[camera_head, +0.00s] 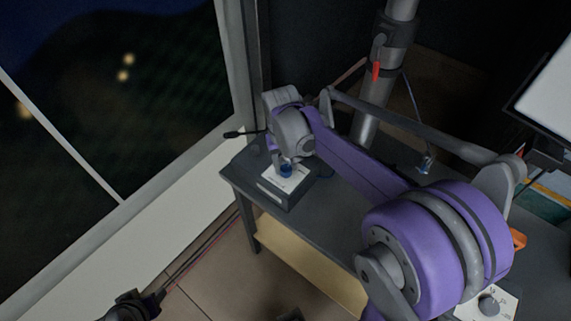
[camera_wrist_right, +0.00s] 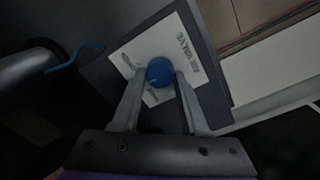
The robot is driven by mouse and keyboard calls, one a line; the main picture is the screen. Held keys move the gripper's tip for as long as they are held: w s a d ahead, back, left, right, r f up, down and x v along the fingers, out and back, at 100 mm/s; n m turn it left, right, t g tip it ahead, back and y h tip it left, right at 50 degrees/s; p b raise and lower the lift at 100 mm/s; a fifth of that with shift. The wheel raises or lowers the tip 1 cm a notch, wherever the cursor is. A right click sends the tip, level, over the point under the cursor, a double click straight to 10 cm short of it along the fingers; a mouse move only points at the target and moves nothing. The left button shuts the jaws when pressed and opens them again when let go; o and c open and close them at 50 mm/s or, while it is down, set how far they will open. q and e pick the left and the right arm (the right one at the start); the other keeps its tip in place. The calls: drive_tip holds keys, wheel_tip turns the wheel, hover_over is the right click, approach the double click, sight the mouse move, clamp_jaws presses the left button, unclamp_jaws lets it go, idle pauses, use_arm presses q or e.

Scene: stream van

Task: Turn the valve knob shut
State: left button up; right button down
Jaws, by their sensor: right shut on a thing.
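The blue valve knob (camera_wrist_right: 159,72) sits on a white label plate (camera_wrist_right: 127,62) with printed words, on top of a dark box. In the head view the knob (camera_head: 286,170) shows below my right gripper (camera_head: 285,163), at the left end of the grey table. In the wrist view the two fingers of my right gripper (camera_wrist_right: 158,85) stand on either side of the knob and are shut on it. My right arm's gripper partly hides the knob in the head view. My left gripper (camera_head: 131,306) is at the bottom left, dark and small, away from the table; its jaws are not clear.
The grey table (camera_head: 335,215) runs to the right under my right arm. A metal pole (camera_head: 367,125) with a red lever (camera_head: 376,71) stands behind it. Another white panel with a grey knob (camera_head: 489,304) is at the bottom right. A monitor (camera_head: 546,100) is at the right.

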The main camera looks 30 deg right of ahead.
sight(284, 169)
drive_tip(key=n, duration=0.4)
drive_tip(key=shift+a+n, duration=0.1)
drive_tip(key=shift+n, duration=0.2)
drive_tip(key=n, duration=0.4)
drive_tip(key=shift+n, duration=0.4)
drive_tip(key=shift+c, duration=2.1)
unclamp_jaws()
drive_tip(key=shift+r, duration=0.1)
wheel_tip(284, 169, up, 11)
drive_tip(key=shift+s+a, duration=0.2)
drive_tip(key=shift+f, duration=0.2)
